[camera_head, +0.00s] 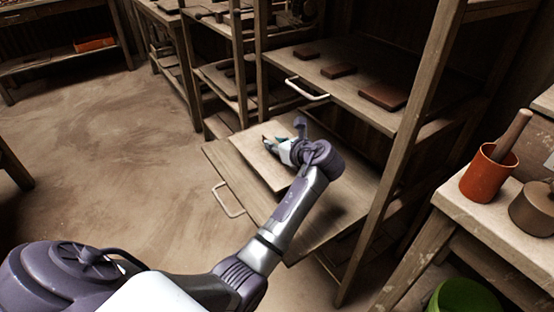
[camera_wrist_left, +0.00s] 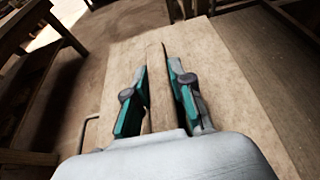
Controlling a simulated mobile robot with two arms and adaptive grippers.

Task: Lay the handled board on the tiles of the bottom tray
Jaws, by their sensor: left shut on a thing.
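The handled board (camera_head: 250,147) is a pale flat wooden panel over the pulled-out bottom tray (camera_head: 222,172). My left gripper (camera_head: 275,146) reaches over it from above. In the left wrist view the teal fingers of my left gripper (camera_wrist_left: 160,80) are shut on the board's wooden handle (camera_wrist_left: 156,62), a narrow raised bar. The board's face (camera_wrist_left: 225,70) spreads out below the fingers. I cannot tell whether the board touches what is beneath it. No tiles show on the bottom tray; any under the board are hidden. My right gripper is out of view.
The upper tray (camera_head: 345,92) with several dark tiles juts out above and behind my left arm. A shelf post (camera_head: 400,150) stands to the right. A bench with an orange pot (camera_head: 487,175) is at the far right. Open floor (camera_head: 110,150) lies at left.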

